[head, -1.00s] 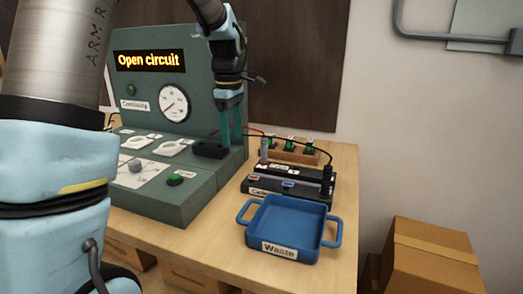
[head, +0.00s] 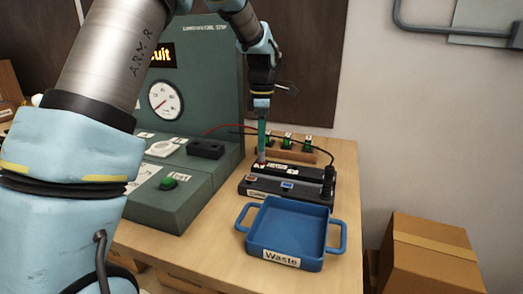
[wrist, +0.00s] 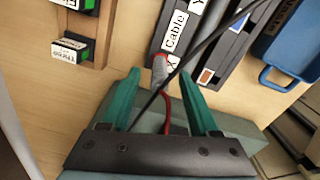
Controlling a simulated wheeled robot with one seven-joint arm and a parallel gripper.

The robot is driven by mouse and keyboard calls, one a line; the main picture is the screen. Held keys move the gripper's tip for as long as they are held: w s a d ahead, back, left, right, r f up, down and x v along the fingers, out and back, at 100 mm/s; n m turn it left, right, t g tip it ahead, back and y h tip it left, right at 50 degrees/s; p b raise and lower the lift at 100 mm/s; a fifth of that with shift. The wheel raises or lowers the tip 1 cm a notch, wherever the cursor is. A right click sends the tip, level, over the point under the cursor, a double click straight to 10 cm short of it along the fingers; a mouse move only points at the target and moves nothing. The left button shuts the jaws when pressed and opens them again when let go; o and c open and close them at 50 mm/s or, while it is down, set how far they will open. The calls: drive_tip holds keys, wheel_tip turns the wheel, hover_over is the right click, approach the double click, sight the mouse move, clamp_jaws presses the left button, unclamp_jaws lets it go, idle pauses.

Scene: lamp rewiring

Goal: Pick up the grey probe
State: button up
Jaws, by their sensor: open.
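The grey probe (wrist: 160,68) stands in the black holder beside the "Cable" label in the wrist view, with a red lead at its end. My gripper (wrist: 159,76) is open there, with its two green fingers on either side of the line to the probe and the probe's grey body at the gap between the tips. I cannot tell whether they touch it. In the head view my gripper (head: 262,150) points down over the left end of the black holder (head: 300,172), and the probe is mostly hidden behind the fingers.
A blue waste tray (head: 290,228) stands in front. A wooden rack with green parts (head: 287,142) is behind. The green tester (head: 185,100) is left.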

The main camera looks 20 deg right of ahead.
sight(262, 161)
drive_tip(key=shift+f, duration=1.65)
clamp_jaws()
